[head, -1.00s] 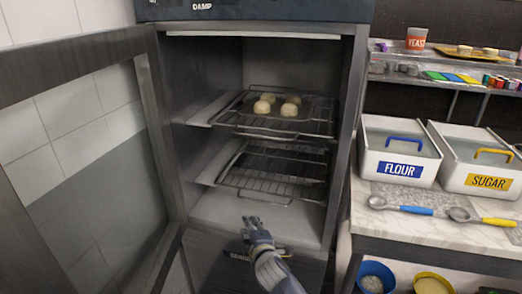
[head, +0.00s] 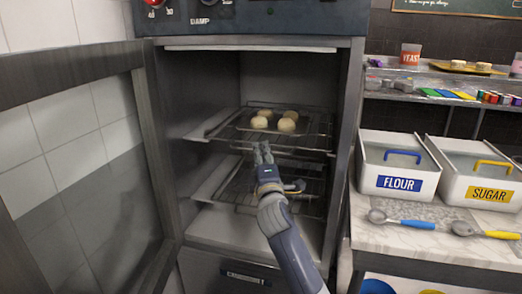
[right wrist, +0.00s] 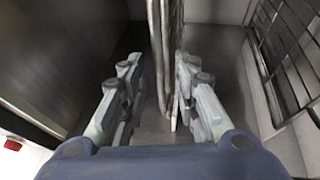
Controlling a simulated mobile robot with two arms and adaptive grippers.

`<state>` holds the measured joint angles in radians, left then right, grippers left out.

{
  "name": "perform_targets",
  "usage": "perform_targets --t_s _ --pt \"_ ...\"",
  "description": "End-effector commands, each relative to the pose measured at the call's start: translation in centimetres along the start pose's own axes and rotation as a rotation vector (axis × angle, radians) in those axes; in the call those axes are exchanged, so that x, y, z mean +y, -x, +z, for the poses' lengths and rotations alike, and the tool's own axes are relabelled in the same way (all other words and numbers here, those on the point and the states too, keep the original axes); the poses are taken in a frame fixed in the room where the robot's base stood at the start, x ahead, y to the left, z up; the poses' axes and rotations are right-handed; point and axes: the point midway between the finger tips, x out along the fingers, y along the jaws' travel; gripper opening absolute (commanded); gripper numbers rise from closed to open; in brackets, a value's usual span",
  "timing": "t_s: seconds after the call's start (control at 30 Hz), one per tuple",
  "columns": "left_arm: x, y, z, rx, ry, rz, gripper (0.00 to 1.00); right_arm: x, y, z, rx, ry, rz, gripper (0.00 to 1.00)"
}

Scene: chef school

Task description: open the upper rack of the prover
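The prover (head: 355,110) stands open, its glass door (head: 75,160) swung to the left. Its upper rack (head: 317,133) is a wire shelf carrying a tray with several pale dough balls (head: 288,124). My right gripper (head: 263,148) is at the front edge of the upper rack, fingers pointing into the prover. In the right wrist view my right gripper (right wrist: 156,70) has its fingers apart, with the edge of a wire rack (right wrist: 166,45) between them; contact cannot be told. My left gripper is not in view.
A lower wire rack (head: 250,208) sits below, partly hidden by my right arm. To the right is a counter (head: 400,235) with a flour bin (head: 396,183), a sugar bin (head: 488,194) and scoops. The open door bounds the left side.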

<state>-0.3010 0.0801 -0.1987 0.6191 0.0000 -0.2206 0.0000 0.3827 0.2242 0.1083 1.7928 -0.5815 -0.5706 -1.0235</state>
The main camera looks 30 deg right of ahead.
Motion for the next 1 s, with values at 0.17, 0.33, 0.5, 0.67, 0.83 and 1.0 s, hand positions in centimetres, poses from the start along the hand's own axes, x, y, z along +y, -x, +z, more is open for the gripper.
perform_targets --t_s 0.17,0.33,0.5,0.67,0.83,1.0 --pt "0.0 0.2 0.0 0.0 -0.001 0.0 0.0 0.0 -1.7 0.0 -0.001 -0.001 -0.001 0.28" --pt "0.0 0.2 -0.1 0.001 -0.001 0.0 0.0 0.0 -2.2 0.0 0.0 -0.001 0.0 0.28" --pt "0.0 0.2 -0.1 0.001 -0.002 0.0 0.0 -0.1 -2.2 0.0 0.0 -0.001 0.0 0.28" --pt "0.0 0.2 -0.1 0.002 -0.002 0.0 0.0 -0.1 -2.2 0.0 0.0 -0.001 0.0 0.01" --pt "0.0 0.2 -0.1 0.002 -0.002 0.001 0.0 -0.1 -2.2 0.0 0.001 0.0 0.0 0.0" --pt "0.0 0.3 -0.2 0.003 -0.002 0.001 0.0 0.0 -2.0 -0.1 0.001 0.0 -0.001 0.0"
